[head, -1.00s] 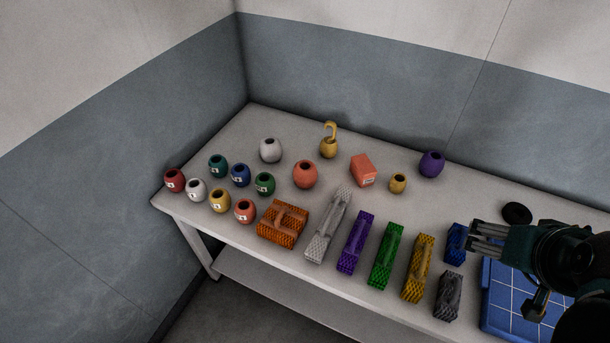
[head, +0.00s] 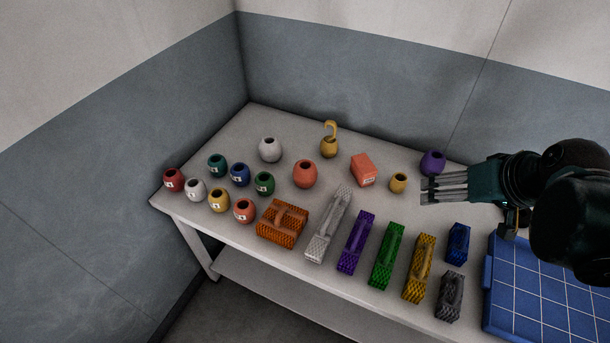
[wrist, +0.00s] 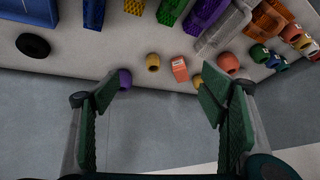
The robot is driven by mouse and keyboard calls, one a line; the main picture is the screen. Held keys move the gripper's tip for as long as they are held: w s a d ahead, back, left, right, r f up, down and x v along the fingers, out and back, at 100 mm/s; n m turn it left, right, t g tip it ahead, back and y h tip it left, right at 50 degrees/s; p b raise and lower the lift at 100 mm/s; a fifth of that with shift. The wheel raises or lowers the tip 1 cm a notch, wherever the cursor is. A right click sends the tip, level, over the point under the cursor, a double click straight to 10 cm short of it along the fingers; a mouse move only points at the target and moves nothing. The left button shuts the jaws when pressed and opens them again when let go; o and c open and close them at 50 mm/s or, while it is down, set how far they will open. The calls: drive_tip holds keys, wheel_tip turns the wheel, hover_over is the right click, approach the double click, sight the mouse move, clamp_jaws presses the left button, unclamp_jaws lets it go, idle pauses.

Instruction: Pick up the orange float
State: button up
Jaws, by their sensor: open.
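A larger plain orange float (head: 305,174) with a dark top hole stands upright mid-table. It also shows in the wrist view, beyond the right finger (wrist: 228,63). A smaller orange-red float with a label (head: 244,211) stands near the front edge, among the labelled floats. My gripper (head: 426,190) is open and empty over the right part of the table, well right of both. In the wrist view my gripper's fingers (wrist: 160,86) are spread wide, with nothing between their pads.
An orange labelled box (head: 362,171), small yellow float (head: 398,183) and purple float (head: 432,163) lie between the larger orange float and my gripper or near it. A yellow float with a hook (head: 329,147) stands behind. Net bundles line the front; a blue gridded tray (head: 540,290) is right.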

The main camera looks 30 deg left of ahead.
drive_tip(key=w+a+f+n+g+y, duration=0.1)
drive_tip(key=w+a+f+n+y, duration=0.2)
drive_tip(key=w+a, duration=0.55)
drive_tip(key=n+g+y+b, duration=0.3)
drive_tip(key=n+g+y, duration=0.2)
drive_tip(key=n, duration=0.3)
hover_over(316, 173)
drive_tip(key=w+d, duration=0.2)
drive_tip(key=d, duration=0.8)
wheel_tip(316, 173, down, 14)
drive_tip(key=a+f+n, duration=0.1)
drive_tip(key=a+f, duration=0.1)
drive_tip(key=a+f+n+g+y, duration=0.1)
drive_tip(key=a+f, duration=0.1)
drive_tip(key=a+f+n+g, duration=0.1)
drive_tip(key=a+f, duration=0.1)
drive_tip(key=a, duration=0.1)
drive_tip(key=shift+s+f+n, duration=0.3)
drive_tip(key=shift+s+a+f+y, duration=0.1)
drive_tip(key=shift+a+f+y, duration=0.25)
drive_tip(key=shift+f, duration=0.2)
drive_tip(key=shift+a, duration=0.1)
drive_tip(key=shift+b+x, duration=0.4)
drive_tip(key=shift+x, duration=0.75)
drive_tip(key=shift+s+a+f, duration=0.1)
drive_tip(key=shift+a, duration=0.05)
